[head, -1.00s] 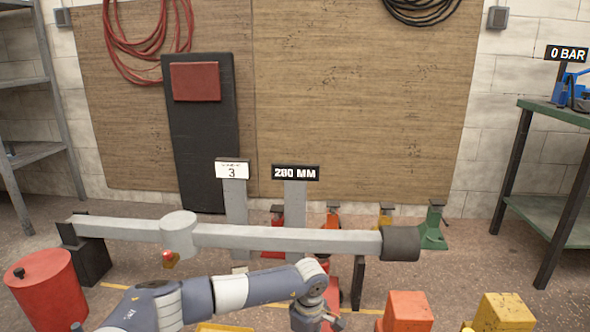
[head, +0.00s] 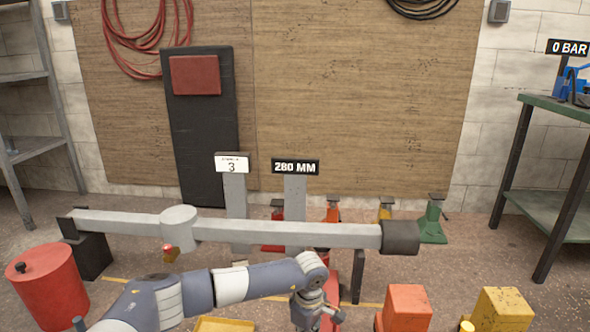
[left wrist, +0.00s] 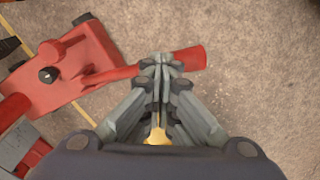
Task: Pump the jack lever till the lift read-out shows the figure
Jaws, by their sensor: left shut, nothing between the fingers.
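The lift read-out (head: 295,167) shows "280 MM" in white on black, on a grey post behind the long grey beam. A white card (head: 232,164) with a "3" stands left of it; its small line is too small to read. The red jack (left wrist: 62,72) lies at the left of the left wrist view. Its red lever (left wrist: 187,59) runs right, under my left gripper's fingertips. My left gripper (left wrist: 162,62) is shut, with nothing between its fingers, over the lever; I cannot tell whether it touches. My right gripper is in neither view.
The grey beam (head: 285,234) spans the front, above my left arm. A red drum (head: 47,283) stands at the left; an orange block (head: 407,308) and a yellow block (head: 502,309) stand at the right. A green bench (head: 565,108) with a "0 BAR" sign is further right.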

